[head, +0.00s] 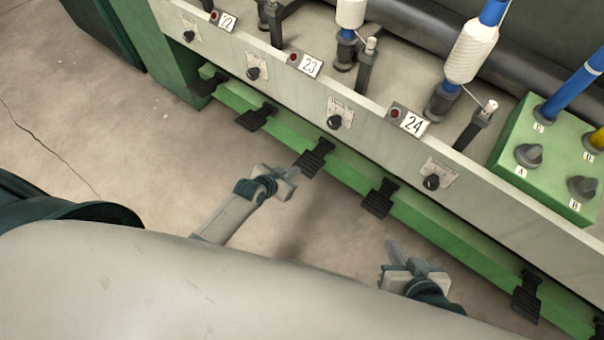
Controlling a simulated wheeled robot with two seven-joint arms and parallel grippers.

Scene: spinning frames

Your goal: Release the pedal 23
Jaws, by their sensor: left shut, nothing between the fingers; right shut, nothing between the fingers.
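The label 23 (309,66) is on the pale front panel, beside a small red button. Below it, a black ribbed pedal (315,157) sticks out from the green rail; I take this as pedal 23, though no number is on it. My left gripper (296,172) is shut and empty, its fingertips right at the near-left edge of this pedal. I cannot tell whether they touch it. My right gripper (392,248) is shut and empty over the floor, apart from the pedals.
Another pedal (380,197) is to the right, and one (254,117) to the left. The green rail (435,225) runs along the machine foot. A green control box (545,150) with knobs is at right. Dark green bins stand at left. Floor between is clear.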

